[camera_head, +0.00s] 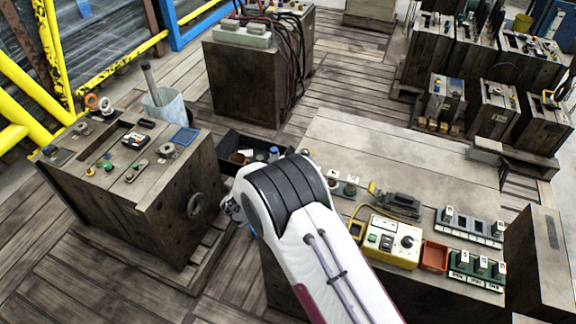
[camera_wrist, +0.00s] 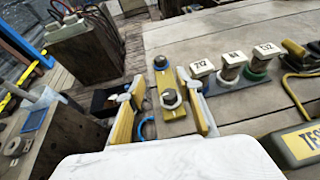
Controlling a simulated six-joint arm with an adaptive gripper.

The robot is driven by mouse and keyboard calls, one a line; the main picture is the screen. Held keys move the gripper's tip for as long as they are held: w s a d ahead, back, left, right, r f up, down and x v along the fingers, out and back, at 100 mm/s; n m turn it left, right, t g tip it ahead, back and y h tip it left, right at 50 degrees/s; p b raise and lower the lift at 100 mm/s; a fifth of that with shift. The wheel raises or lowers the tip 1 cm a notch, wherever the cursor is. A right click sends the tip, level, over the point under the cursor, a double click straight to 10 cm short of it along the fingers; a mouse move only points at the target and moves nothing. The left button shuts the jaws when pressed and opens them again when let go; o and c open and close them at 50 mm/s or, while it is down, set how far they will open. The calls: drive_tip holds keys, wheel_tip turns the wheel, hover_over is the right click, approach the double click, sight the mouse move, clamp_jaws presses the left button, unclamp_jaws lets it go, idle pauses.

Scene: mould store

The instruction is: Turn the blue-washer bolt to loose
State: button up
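In the wrist view, my gripper (camera_wrist: 160,84) is open, its two yellow fingers apart on either side of a narrow plate (camera_wrist: 174,114). A dark round bolt or knob with a pale ring (camera_wrist: 169,98) stands on the plate between the fingers, with no clear contact. A blue curved piece (camera_wrist: 148,128) shows partly behind the left finger. In the head view, my arm hides the plate and most of the gripper.
Right of the plate stands a row of tagged pegs (camera_wrist: 231,66). A yellow-edged test box (camera_head: 390,241), an orange tray (camera_head: 435,256) and a green labelled block (camera_head: 477,270) sit farther right on the bench. A wooden crate (camera_head: 150,215) stands left, across a gap.

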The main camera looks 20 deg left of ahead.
drive_tip(key=w+a+r+n+g+y, duration=0.15)
drive_tip(key=a+n+y, duration=0.25)
drive_tip(key=a+n, duration=0.45)
drive_tip(key=w+a+r+n+g+y, duration=0.1)
drive_tip(key=w+a+n+g+y, duration=0.25)
drive_tip(key=a+n, duration=0.5)
drive_tip(key=w+d+n+g+h, duration=0.2)
drive_tip(key=d+n, duration=0.7)
drive_tip(key=n, duration=0.2)
drive_tip(key=w+d+r+n+g+h, duration=0.1)
drive_tip(key=w+d+n+g+h, duration=0.1)
drive_tip(key=d+n, duration=0.8)
drive_tip(key=shift+r+n+h, duration=0.15)
drive_tip(key=shift+n+h, duration=0.5)
drive_tip(key=shift+n, duration=0.25)
drive_tip(key=shift+a, duration=0.1)
drive_tip(key=shift+x, duration=3.85)
